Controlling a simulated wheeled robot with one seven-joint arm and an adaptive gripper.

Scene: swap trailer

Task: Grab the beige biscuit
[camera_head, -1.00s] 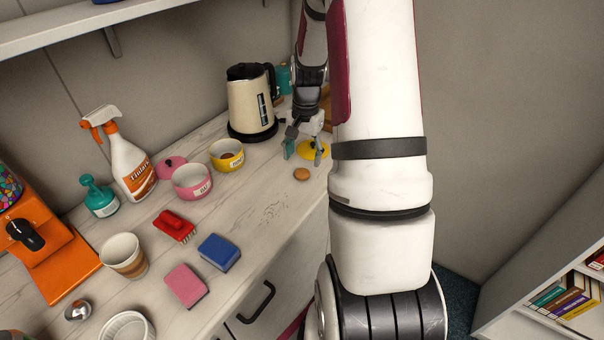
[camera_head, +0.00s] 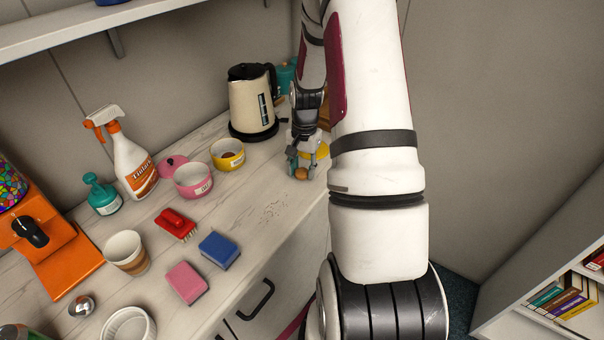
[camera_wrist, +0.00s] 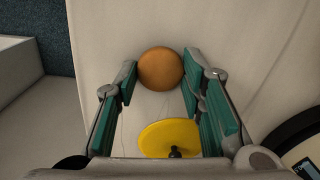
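The beige biscuit (camera_head: 301,173) is a round, golden-brown disc lying on the counter near its front edge. In the wrist view the biscuit (camera_wrist: 160,68) sits at the top middle, between the tips of my gripper's teal-padded fingers (camera_wrist: 166,85). My gripper (camera_head: 301,168) points down at the counter, with fingers apart on both sides of the biscuit. I see a small gap at the left finger; the right finger is very close, and I cannot tell if it touches. A yellow lid (camera_wrist: 170,138) with a dark knob lies beside the biscuit, under the gripper.
A cream kettle (camera_head: 252,103) stands behind and left of my gripper. A yellow bowl (camera_head: 227,154) and a pink bowl (camera_head: 193,180) stand to the left. A blue sponge (camera_head: 219,250) and a red brush (camera_head: 176,224) lie nearer the front. The counter left of the biscuit is clear.

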